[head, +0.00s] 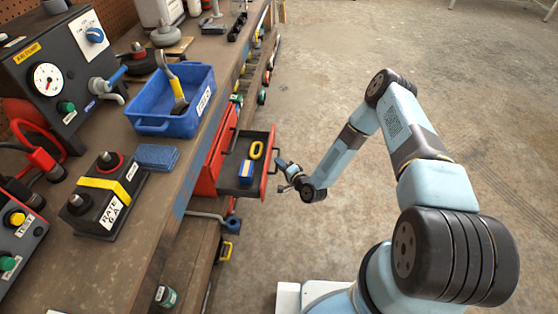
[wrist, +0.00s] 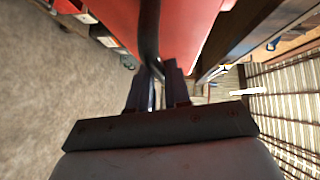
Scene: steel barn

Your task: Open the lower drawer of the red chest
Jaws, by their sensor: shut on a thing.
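The red chest (head: 222,150) stands under the bench edge in the head view. One of its drawers (head: 266,150) is pulled out, showing a dark inside with a yellow ring-shaped thing (head: 257,150) and a blue, white and yellow block (head: 246,172). I cannot tell for sure whether this is the upper or lower drawer. My gripper (head: 282,166) is at the drawer's front. In the wrist view my gripper (wrist: 157,88) is shut on a dark handle (wrist: 149,35) that runs along a red front (wrist: 192,22). The fingertips partly hide the handle.
The workbench (head: 150,200) fills the left, with a blue bin (head: 175,122), a blue sponge (head: 156,157) and control boxes (head: 103,200). A blue-jawed clamp or vice part (head: 233,225) juts out below the drawer. The concrete floor (head: 330,60) at right is open.

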